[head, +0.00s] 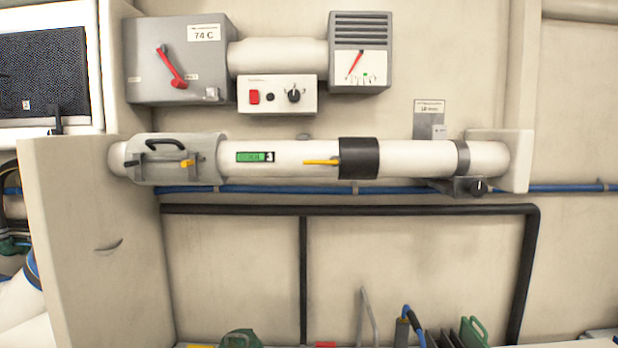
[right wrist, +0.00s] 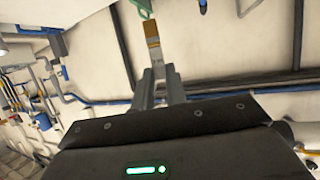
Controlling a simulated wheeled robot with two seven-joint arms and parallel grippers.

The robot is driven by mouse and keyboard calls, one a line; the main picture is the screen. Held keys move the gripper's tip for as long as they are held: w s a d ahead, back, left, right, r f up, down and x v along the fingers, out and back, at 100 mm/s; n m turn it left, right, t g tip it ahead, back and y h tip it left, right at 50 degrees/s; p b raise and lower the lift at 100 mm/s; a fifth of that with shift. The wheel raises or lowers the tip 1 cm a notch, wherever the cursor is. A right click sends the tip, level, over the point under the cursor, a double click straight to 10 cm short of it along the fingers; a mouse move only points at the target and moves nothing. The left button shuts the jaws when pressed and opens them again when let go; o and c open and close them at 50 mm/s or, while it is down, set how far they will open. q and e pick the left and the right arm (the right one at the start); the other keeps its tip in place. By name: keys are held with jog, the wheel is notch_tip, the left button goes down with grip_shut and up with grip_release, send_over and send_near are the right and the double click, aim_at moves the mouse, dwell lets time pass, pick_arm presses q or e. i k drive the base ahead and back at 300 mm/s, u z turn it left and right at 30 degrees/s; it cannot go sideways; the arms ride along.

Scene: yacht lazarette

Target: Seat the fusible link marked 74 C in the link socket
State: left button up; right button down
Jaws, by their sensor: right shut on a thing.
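In the right wrist view my right gripper (right wrist: 160,78) is shut on a narrow strip-like piece (right wrist: 152,42), brown-orange at its upper end and pale lower down. I cannot read any marking on it, so I cannot confirm it is the 74 C link. A green piece (right wrist: 141,8) shows at its upper end; I cannot tell whether they touch. In the head view a grey box (head: 140,75) on the wall carries a 74 C label (head: 205,33) and a red lever. I cannot make out which fitting is the link socket. Neither gripper shows in the head view.
A white tube (head: 300,158) with a latched grey cover (head: 190,170) and a black band (head: 358,158) runs along the wall. A pale panel (head: 85,240) stands at the left. Green-handled items (head: 475,330) and a blue-black item (head: 409,325) stick up at the bottom edge.

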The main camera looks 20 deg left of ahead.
aim_at(214, 98)
jog(key=u, duration=0.05)
jog(key=k, duration=0.7)
jog(key=u, duration=1.65)
jog(key=i, duration=0.5)
jog(key=u, duration=0.05)
